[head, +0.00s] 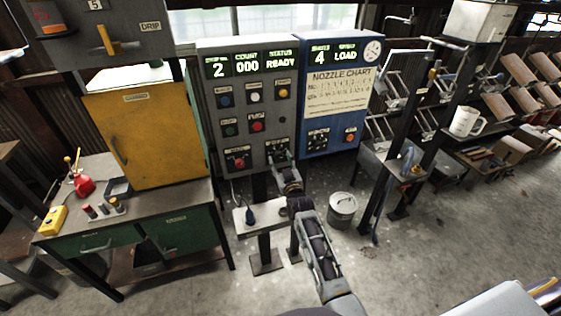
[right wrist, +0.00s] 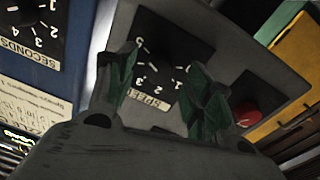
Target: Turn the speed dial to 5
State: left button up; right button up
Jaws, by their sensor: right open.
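The speed dial (right wrist: 163,70) is a black square plate with white numerals and a "SPEED" label, on the grey control panel (head: 242,118). In the head view my right gripper (head: 281,165) reaches the panel's lower right and partly hides the dial. The panel display (head: 248,63) reads 2, 000 and READY. My left gripper is out of view.
A red button (right wrist: 245,114) sits beside the dial. The blue panel (head: 337,100) adjoins on the right, with a seconds dial (right wrist: 33,27). A yellow cabinet (head: 150,135) stands left on a green bench.

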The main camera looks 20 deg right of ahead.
jog(key=s, duration=1.1)
jog(key=shift+f, duration=0.25)
dwell(0.7)
